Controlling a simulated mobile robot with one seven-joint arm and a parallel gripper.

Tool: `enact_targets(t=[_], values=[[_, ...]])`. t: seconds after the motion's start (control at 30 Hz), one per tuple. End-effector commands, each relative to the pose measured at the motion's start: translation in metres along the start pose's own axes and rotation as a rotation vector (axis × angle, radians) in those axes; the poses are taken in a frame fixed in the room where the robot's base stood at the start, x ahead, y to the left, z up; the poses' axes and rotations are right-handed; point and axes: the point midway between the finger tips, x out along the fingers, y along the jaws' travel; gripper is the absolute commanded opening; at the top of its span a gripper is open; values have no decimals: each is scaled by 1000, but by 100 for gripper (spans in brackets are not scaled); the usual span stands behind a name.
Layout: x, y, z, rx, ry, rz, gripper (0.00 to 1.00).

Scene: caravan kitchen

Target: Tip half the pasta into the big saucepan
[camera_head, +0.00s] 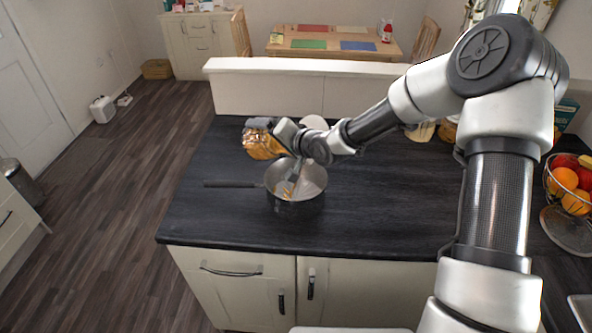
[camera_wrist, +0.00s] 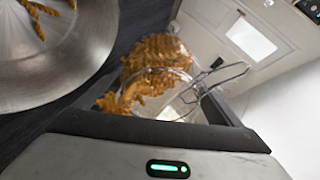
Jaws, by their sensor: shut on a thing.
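The big saucepan (camera_head: 313,202) stands on the dark worktop, its long handle pointing left. A few pasta pieces lie in it, and some also show in the wrist view, where the pan (camera_wrist: 85,65) fills the upper left. My gripper (camera_head: 263,124) is shut on a clear glass jar of orange-brown pasta (camera_head: 262,145), above and just behind the pan's left side. The jar is tilted. In the wrist view the jar (camera_wrist: 155,65) holds plenty of pasta, and its wire clip hangs at the right. The jaws hide part of the jar.
A round white thing (camera_head: 314,122) stands behind my wrist. A wire fruit bowl (camera_head: 570,187) is at the right. A raised white ledge (camera_head: 270,90) runs along the back of the worktop (camera_head: 385,210). The worktop right of the pan is clear.

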Motion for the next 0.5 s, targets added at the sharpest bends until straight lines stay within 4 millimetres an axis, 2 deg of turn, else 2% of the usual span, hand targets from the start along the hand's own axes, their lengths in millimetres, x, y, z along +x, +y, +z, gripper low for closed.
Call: enact_targets(t=[0.5], values=[[-2, -4, -3, 12, 25, -56, 45]])
